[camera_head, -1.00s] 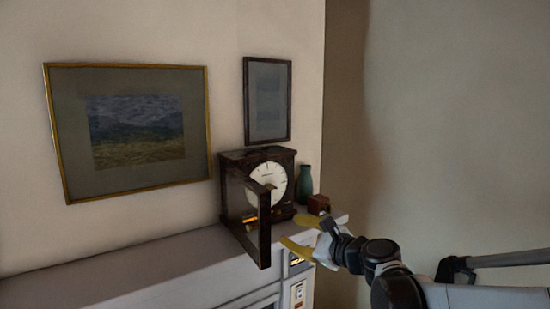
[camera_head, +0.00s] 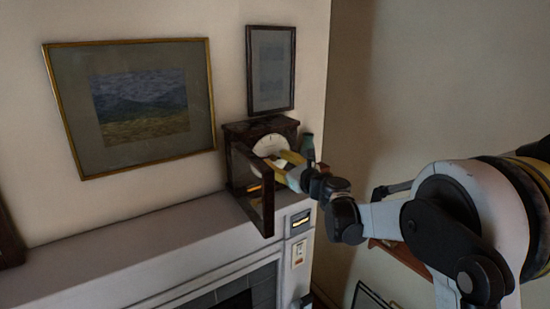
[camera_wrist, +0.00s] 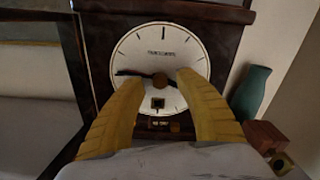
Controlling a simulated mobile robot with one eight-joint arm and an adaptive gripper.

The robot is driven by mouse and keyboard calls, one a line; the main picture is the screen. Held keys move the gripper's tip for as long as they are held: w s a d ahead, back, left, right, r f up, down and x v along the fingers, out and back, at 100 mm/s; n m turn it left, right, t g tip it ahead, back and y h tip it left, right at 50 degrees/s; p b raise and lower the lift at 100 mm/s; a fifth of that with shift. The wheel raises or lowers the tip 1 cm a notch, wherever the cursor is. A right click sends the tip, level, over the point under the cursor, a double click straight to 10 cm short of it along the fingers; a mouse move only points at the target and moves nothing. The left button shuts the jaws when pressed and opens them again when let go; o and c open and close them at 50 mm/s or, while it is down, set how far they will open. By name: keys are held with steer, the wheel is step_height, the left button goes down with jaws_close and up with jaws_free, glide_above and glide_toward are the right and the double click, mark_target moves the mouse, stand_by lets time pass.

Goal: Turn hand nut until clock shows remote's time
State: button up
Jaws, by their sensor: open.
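The dark wooden clock (camera_head: 234,133) stands on the mantel with its door (camera_head: 268,200) swung open toward me. The wrist view shows its white dial (camera_wrist: 160,50) with black marks. A dark hand (camera_wrist: 130,73) points left, slightly upward; I cannot make out a second hand. The round brown hand nut (camera_wrist: 160,81) sits at the dial's centre. My gripper (camera_wrist: 157,80) is open, its yellow fingers either side of the nut in the picture, with gaps between. In the head view my gripper (camera_head: 289,160) covers part of the dial. I cannot identify a remote or read its time.
A teal vase (camera_wrist: 251,92) and a small reddish-brown box (camera_wrist: 264,136) stand right of the clock.

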steer(key=shift+w+a, duration=0.2)
steer(key=shift+w, duration=0.1)
jaws_close()
steer(key=shift+n, duration=0.3)
